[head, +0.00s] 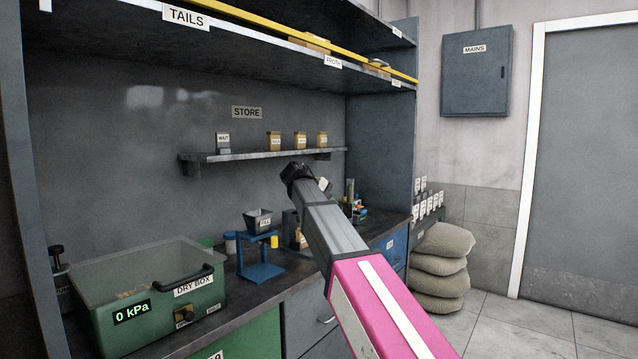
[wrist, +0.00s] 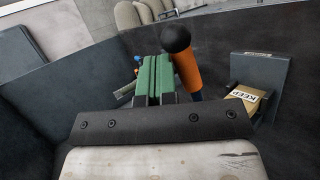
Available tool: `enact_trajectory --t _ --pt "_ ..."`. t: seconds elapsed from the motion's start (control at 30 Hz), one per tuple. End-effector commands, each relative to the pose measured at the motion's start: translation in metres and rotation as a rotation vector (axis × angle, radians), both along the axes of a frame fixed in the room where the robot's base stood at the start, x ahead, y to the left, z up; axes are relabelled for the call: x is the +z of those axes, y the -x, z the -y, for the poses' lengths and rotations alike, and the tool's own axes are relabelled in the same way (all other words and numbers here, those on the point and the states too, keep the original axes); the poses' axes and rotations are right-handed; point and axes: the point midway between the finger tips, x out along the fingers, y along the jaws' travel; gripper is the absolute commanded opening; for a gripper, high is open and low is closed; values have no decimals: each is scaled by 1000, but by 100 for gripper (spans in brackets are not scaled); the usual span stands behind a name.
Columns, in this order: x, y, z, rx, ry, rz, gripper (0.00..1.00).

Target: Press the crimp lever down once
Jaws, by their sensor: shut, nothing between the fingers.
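The crimp lever shows in the wrist view as an orange handle (wrist: 187,75) with a black ball knob (wrist: 176,38) at its end. It stands tilted, close to the right of my gripper (wrist: 152,72). My gripper's green-padded fingers are shut together and hold nothing. The knob comes near the right fingertip in the picture; I cannot tell whether they touch. The lower part of the lever is hidden behind my wrist's dark bar. In the head view my arm hides the lever and most of my gripper.
A box labelled KEEP (wrist: 244,95) lies right of the lever. In the head view, a green dry box (head: 150,300) and a blue stand (head: 258,262) sit left on the bench. A shelf (head: 265,154) with small containers hangs above. Sacks (head: 440,268) are stacked on the floor at right.

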Motion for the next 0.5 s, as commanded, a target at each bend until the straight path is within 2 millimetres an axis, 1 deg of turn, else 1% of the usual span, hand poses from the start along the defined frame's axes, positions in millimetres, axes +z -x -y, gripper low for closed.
enact_trajectory --t 0.5 --pt "-4 3 3 -1 0 0 0"
